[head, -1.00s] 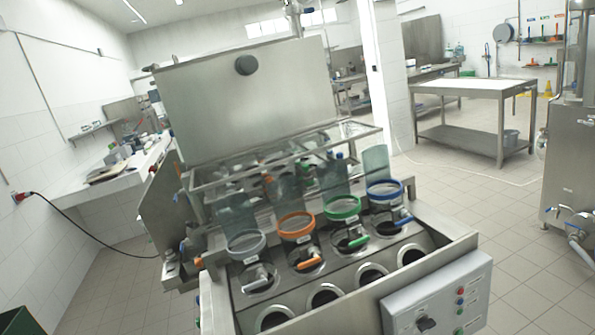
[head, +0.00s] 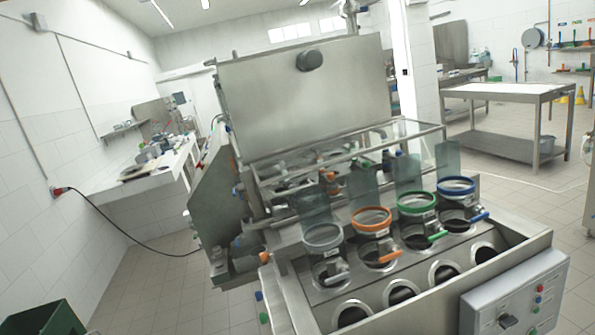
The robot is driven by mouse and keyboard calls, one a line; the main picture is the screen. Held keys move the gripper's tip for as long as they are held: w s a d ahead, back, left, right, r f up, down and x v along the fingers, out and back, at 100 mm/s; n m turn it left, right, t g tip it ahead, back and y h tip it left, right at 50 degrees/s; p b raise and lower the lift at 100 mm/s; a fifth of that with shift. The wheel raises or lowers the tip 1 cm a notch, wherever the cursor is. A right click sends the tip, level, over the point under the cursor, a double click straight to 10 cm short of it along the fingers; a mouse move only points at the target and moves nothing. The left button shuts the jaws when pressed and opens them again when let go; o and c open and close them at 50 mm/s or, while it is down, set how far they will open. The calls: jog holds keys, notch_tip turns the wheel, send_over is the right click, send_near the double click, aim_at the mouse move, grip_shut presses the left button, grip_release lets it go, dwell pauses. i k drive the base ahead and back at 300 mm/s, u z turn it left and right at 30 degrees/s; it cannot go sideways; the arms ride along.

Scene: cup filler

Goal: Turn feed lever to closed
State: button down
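The cup filler (head: 305,95) stands in the middle to right of the head view. Its front row has several ringed funnels, each with a lever below: a white lever (head: 335,278), an orange lever (head: 382,258), a green lever (head: 437,236) and a blue lever (head: 480,216). Small orange and blue fittings also show along its left side, one of them an orange piece (head: 264,256). I cannot tell which part is the feed lever or how it is set. My gripper is not in view.
A control panel (head: 515,303) with a dark knob and coloured buttons is on the machine's front right. A green crate (head: 42,325) stands at the lower left. A black cable (head: 125,238) hangs from the wall to the machine. Tiled floor (head: 160,285) left of the machine is clear.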

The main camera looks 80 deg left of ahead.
aim_at(233, 166)
jog(key=u, duration=2.75)
jog(key=i, duration=1.05)
jog(key=z, duration=2.45)
